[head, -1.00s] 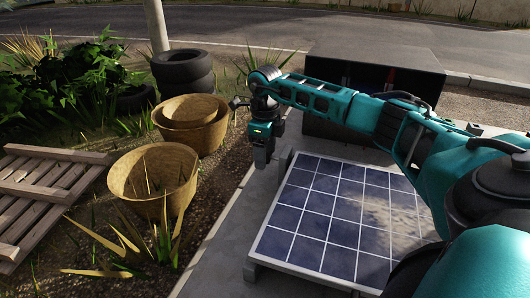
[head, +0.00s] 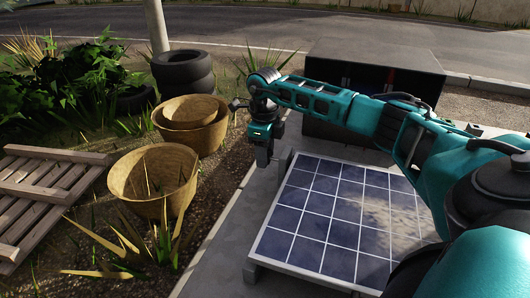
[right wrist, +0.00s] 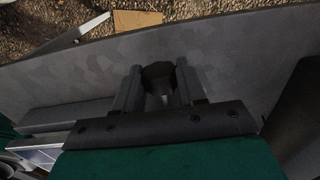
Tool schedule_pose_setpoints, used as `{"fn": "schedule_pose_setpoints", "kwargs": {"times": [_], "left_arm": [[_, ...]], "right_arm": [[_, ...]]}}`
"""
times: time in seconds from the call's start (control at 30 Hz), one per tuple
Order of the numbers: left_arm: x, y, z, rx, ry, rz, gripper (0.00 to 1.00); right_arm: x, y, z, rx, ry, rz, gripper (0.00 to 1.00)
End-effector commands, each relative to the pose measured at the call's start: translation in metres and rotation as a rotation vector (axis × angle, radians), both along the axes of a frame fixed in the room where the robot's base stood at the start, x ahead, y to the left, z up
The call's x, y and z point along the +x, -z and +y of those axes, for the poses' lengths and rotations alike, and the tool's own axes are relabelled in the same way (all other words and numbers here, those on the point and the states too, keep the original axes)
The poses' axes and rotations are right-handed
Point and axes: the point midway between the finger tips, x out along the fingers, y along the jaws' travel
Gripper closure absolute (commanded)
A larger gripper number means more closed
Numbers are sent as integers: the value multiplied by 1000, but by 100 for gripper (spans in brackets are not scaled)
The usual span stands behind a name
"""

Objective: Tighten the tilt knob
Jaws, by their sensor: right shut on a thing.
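The solar panel (head: 335,215) lies tilted on its mount at the lower middle of the head view. My right gripper (head: 263,160) points down at the panel's far left corner. In the right wrist view my right gripper (right wrist: 160,90) is shut on a dark, faceted knob (right wrist: 158,72) held between its two fingers. The knob is hidden behind the fingers in the head view. A grey frame rail (right wrist: 70,117) shows left of the fingers in the wrist view. My left gripper is not in view.
A dark box (head: 375,90) stands behind the panel. Bare grey surface (head: 225,225) lies left of the panel.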

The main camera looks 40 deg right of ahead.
Motion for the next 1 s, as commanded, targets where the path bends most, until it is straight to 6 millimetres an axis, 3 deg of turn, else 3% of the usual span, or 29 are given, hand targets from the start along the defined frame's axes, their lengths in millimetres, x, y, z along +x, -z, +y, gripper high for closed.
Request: {"fn": "schedule_pose_setpoints", "kwargs": {"times": [0.5,0.53,0.8,1.0], "left_arm": [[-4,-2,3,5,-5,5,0],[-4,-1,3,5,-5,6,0],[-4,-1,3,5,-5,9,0],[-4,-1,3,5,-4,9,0]], "right_arm": [[-1,0,1,-103,0,-55,91],[-1,0,1,-103,0,-55,59],[-1,0,1,-103,0,-54,35],[-1,0,1,-103,0,-54,35]]}}
